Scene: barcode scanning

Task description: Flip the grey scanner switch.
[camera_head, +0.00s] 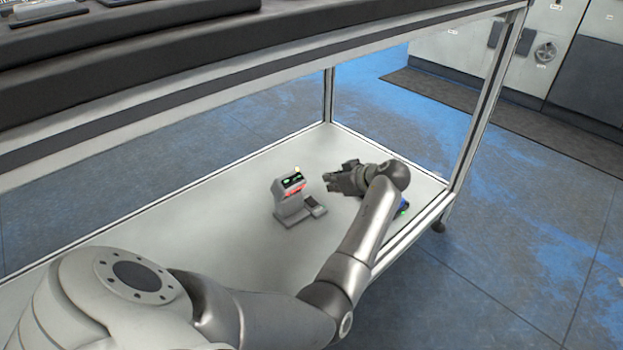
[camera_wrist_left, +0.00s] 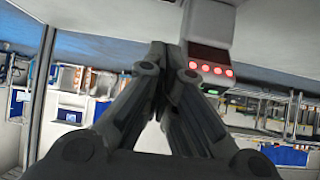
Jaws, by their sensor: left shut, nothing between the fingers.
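The grey scanner (camera_head: 288,205) stands upright on the white lower shelf, with a small lit screen and a red glow on its head. A low grey foot piece (camera_head: 315,206) sticks out to its right. In the left wrist view the scanner (camera_wrist_left: 211,20) hangs from the top of the picture, with a row of red lights. My left gripper (camera_head: 328,181) is just right of the scanner head, with its fingers shut and empty. Its closed fingertips also show in the wrist view (camera_wrist_left: 172,48), close beside the scanner. I cannot clearly make out the switch. My right gripper is out of view.
The lower shelf (camera_head: 245,215) is mostly bare around the scanner. The table's upper top (camera_head: 250,65) overhangs it, and a metal post (camera_head: 490,95) stands at the right. Something blue with a green light (camera_head: 403,208) is partly hidden by my wrist.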

